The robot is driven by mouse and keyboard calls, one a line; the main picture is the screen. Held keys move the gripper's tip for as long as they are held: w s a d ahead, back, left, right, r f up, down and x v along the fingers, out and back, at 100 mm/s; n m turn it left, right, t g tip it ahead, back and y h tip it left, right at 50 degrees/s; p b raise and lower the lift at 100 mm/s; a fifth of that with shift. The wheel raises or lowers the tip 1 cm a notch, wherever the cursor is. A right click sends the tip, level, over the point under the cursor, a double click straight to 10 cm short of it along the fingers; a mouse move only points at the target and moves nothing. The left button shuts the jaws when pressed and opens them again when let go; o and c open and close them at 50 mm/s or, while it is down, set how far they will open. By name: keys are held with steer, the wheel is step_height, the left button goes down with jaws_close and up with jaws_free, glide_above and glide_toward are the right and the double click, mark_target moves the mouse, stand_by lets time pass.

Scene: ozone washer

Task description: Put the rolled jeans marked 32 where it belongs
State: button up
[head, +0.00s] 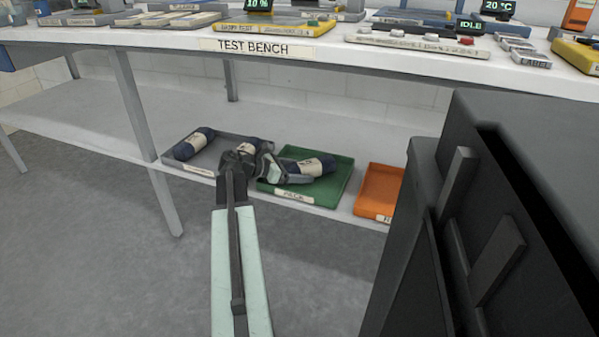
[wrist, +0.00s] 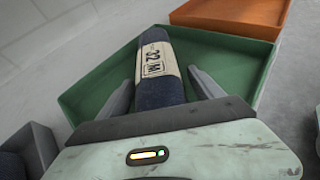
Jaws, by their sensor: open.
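The rolled jeans (wrist: 157,62) are dark blue with a cream band reading 32 M in the wrist view. They lie in the green tray (wrist: 92,92), between the two fingers of my gripper (wrist: 165,80). My gripper is open, with a finger on each side of the roll. Its near end is hidden by the gripper body. In the head view, the roll (head: 318,166) shows in the green tray (head: 334,190), whose front label reads PACK. My gripper (head: 290,181) reaches in over the tray's left side.
A grey tray (head: 232,139) to the left holds another dark roll (head: 194,143) with a cream band. An orange tray (head: 380,185) stands to the right, partly hidden by a dark body. The test bench top (head: 330,58) overhangs the shelf.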

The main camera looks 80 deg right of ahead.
steer(key=p+v, duration=0.4)
steer(key=v, duration=0.7)
steer(key=shift+r, duration=0.1)
steer(key=shift+w+a, duration=0.3)
steer(key=shift+w, duration=0.1)
